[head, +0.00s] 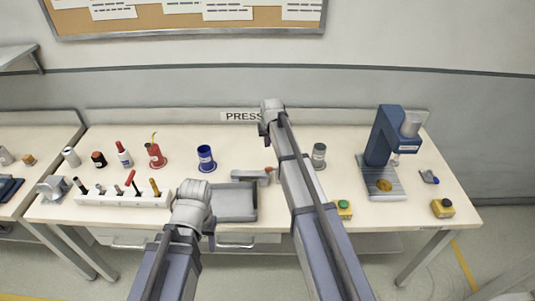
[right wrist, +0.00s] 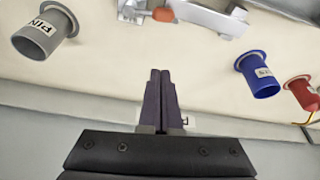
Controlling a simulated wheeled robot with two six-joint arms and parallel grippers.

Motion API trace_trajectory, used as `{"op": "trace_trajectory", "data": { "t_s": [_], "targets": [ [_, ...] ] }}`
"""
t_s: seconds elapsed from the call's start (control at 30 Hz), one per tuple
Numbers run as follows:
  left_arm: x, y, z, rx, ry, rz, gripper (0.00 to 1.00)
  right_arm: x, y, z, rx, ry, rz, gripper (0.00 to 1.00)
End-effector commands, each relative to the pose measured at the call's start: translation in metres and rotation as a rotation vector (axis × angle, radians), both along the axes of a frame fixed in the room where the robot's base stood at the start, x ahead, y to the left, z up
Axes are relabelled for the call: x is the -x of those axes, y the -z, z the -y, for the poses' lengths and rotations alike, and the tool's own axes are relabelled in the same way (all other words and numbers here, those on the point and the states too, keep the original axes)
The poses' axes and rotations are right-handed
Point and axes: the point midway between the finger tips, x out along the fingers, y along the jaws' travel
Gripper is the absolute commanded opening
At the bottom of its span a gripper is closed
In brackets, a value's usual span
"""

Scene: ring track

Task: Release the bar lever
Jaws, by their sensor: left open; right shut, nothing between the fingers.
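A grey bar fixture (head: 250,176) stands on the bench left of my right arm. A small red-orange tip (head: 268,170), which looks like the lever's grip, is at its right end. In the right wrist view the orange tip (right wrist: 162,15) lies beside a pale bar (right wrist: 210,17) and a metal bracket (right wrist: 130,9). My right gripper (right wrist: 160,76) is shut and empty, apart from the tip, near the bench's back edge. My left gripper (head: 192,212) is at the front of the bench; its fingers are mostly hidden. My right forearm hides part of the area beside the lever.
A grey tray (head: 234,215) lies in front of the bar fixture. Blue (head: 206,160), red (head: 155,157) and grey (head: 319,155) cups stand around. A tool rack (head: 150,201) is at left. A blue press (head: 385,140) stands at right, near buttons (head: 343,208).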

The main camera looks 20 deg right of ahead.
Motion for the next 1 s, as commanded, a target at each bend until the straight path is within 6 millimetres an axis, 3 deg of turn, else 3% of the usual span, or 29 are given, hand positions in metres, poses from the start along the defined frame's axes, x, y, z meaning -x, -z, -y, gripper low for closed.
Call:
{"op": "trace_trajectory", "data": {
  "t_s": [0.27,0.83,0.9,1.0],
  "targets": [
    [0.000,0.024,0.000,0.000,0.000,0.000,0.50,-0.008,0.024,0.001,0.000,0.000,0.000,0.00],
    [0.000,0.102,0.000,0.000,0.000,0.000,0.50,-0.036,0.102,0.004,0.000,0.000,0.000,0.00],
    [0.000,0.097,0.000,0.000,0.000,0.000,0.50,-0.013,0.097,0.001,0.000,-0.001,-0.001,0.00],
    [0.000,0.099,0.000,0.000,0.000,0.000,0.50,0.000,0.099,0.000,0.000,0.000,0.000,0.00]
  ]
}}
